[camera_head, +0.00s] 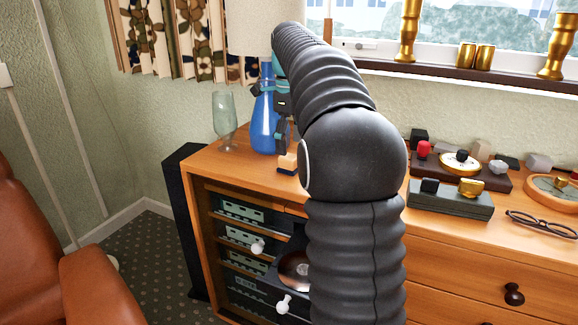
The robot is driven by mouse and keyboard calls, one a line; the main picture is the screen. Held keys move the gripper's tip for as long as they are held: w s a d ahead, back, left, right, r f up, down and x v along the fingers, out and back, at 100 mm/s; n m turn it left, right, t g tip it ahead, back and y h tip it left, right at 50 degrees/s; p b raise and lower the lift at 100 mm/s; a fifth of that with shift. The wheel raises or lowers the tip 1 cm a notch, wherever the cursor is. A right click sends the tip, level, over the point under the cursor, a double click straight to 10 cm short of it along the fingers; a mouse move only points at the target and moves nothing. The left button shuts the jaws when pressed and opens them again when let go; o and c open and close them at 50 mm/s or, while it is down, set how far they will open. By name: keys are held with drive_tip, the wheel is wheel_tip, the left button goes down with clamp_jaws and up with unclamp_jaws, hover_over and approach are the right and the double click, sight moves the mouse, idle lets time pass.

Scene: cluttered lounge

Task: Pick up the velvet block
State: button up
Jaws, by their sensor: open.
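My arm reaches up and over to the back left of the wooden cabinet, and its black links hide the middle of the cabinet top. My gripper (284,148) points down over the left part of the top, beside the blue lamp base (264,120). It is open, though its fingers are small and partly hidden by my arm. A small block (287,163), tan with a dark lower part, sits just below the fingertips. I cannot tell whether it is the velvet block or whether the fingers touch it. Other small dark blocks (419,135) stand to the right of my arm.
A glass goblet (225,118) stands at the left. On the right are a dark tray (497,183) with small items, a grey case (450,203), glasses (541,224) and a round wooden dish (545,194). Gold vases (408,30) line the windowsill.

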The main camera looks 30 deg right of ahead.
sight(289, 156)
wheel_tip(289, 156, down, 5)
drive_tip(key=shift+w+r+b, duration=0.1)
drive_tip(key=shift+b, duration=0.35)
drive_tip(key=c, duration=1.3)
